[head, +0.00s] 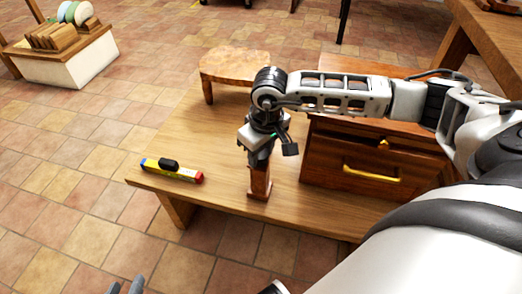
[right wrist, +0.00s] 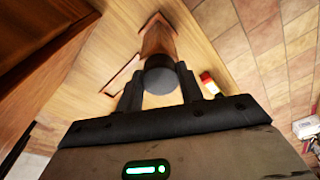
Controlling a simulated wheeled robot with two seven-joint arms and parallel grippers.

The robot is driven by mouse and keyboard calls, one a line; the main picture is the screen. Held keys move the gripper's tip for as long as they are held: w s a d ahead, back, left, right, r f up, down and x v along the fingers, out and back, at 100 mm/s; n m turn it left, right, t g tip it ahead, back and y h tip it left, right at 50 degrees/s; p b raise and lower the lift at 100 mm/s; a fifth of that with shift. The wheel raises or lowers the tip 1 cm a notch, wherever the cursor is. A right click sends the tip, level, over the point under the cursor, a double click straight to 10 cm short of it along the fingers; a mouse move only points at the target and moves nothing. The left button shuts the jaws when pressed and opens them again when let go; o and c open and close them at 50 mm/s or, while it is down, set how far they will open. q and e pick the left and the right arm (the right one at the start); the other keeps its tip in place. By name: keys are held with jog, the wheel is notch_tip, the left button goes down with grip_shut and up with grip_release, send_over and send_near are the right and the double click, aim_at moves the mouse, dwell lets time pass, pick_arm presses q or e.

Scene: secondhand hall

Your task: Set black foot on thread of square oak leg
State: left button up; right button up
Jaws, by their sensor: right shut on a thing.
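The square oak leg (head: 260,181) is reddish-brown and stands upright on the wooden table (head: 225,190). It also shows in the right wrist view (right wrist: 157,42), behind the foot. My right gripper (head: 260,158) is above the leg, pointing down. Its fingers are shut on the black foot (right wrist: 161,80), a dark round piece, directly over the leg's upper end. The thread is hidden, and I cannot tell whether foot and leg touch. My left gripper (head: 127,288) shows only its two fingertips at the bottom edge of the head view, apart and empty.
A drawer cabinet (head: 325,165) with a brass handle stands close right. A small wooden stool (head: 235,66) is behind. The table's front left is clear.

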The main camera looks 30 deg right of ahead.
jog(key=shift+f+b, duration=0.45)
jog(key=shift+b, duration=0.05)
dwell(0.4)
jog(key=o, duration=1)
jog(key=shift+o, duration=0.2)
